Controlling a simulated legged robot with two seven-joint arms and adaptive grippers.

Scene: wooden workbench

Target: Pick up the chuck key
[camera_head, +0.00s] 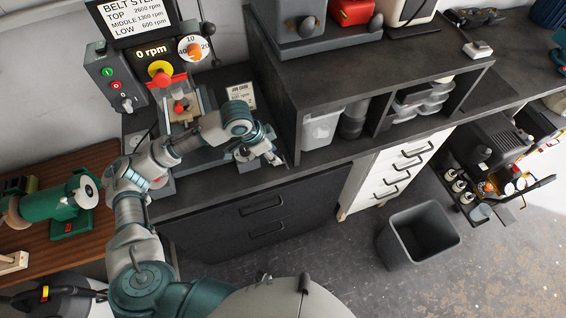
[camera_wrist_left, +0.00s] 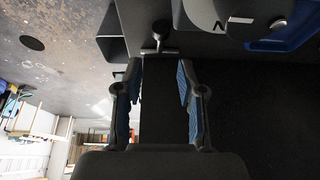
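A small dark T-shaped piece, which looks like the chuck key (camera_wrist_left: 158,42), lies on the dark bench top in the left wrist view. It is just beyond the fingertips and in line with the gap between them. My left gripper (camera_wrist_left: 159,68) is open, with blue-padded fingers apart and nothing visible between them. In the head view my left gripper (camera_head: 276,156) is low over the front edge of the bench, right of the drill press (camera_head: 164,82). I cannot make out the key in the head view. My right gripper is not in view.
A dark shelf unit (camera_head: 285,95) rises close to the gripper's right. Drawers (camera_head: 258,209) are below the bench. A grey bin (camera_head: 420,236) stands on the floor, and a green grinder (camera_head: 62,205) is at left.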

